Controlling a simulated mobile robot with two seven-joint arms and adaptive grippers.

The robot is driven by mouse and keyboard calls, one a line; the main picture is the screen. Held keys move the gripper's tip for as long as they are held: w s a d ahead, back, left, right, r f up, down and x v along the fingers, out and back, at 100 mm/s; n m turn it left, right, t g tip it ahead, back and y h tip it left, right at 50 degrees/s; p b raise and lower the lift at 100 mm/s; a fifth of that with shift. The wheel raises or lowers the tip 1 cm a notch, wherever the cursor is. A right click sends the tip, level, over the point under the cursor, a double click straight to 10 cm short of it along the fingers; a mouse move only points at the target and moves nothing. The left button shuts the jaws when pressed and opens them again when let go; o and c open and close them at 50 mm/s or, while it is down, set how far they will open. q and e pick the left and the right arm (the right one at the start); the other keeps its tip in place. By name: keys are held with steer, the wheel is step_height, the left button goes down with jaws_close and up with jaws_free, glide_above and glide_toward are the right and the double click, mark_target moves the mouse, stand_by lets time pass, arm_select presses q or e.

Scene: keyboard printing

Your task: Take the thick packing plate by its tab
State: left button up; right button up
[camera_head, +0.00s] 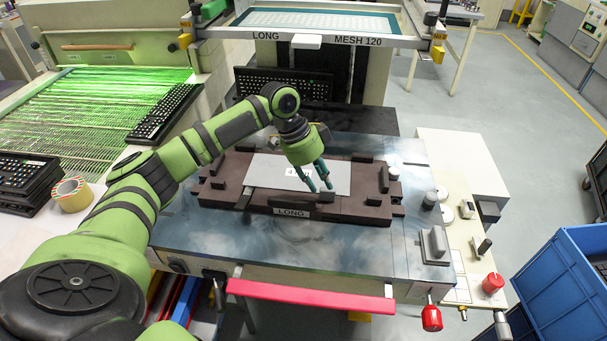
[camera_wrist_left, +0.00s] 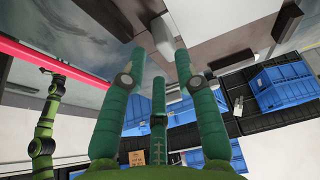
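The light grey packing plate (camera_head: 265,172) with a printed "4", partly hidden by my gripper, lies flat in the dark brown fixture (camera_head: 225,192) labelled LONG. My left gripper (camera_head: 320,186) points down over the plate's front right part. In the left wrist view its green fingers (camera_wrist_left: 160,52) are spread. A narrow pale piece (camera_wrist_left: 163,38), seemingly the plate's tab, shows between the fingertips, with gaps at both sides. I cannot tell whether any finger touches it. A green arm, probably my right, shows at the left of the wrist view; its gripper cannot be made out.
The fixture sits on a shiny metal table (camera_head: 240,237) with a red front bar (camera_head: 310,297). Knobs and levers (camera_head: 434,245) stand at the right. A screen frame (camera_head: 320,20) and a black keyboard (camera_head: 285,84) are behind. A tape roll (camera_head: 72,194) lies left. A blue crate (camera_head: 560,280) stands right.

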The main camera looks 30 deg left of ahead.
mark_target(325, 190)
arm_select(q)
steer(key=x, duration=0.3)
steer(key=shift+w+p, duration=0.1)
steer(key=shift+p, duration=0.3)
steer(key=shift+x, duration=0.8)
steer(key=shift+a, duration=0.1)
jaws_close()
steer(key=shift+r, duration=0.55)
steer(key=r, duration=0.1)
steer(key=d+r+b, duration=0.1)
steer(key=r, duration=0.1)
steer(key=shift+d+r, duration=0.1)
steer(key=shift+r, duration=0.15)
steer(key=d+r+b, duration=0.2)
steer(key=d+r, duration=0.4)
steer(key=d, duration=0.4)
steer(key=shift+w+d+r, duration=0.2)
steer(key=shift+d+r, duration=0.05)
steer(key=shift+d, duration=0.05)
arm_select(e)
steer(key=shift+w+a+f, duration=0.15)
steer(key=shift+w+f, duration=0.8)
steer(key=shift+f, duration=0.15)
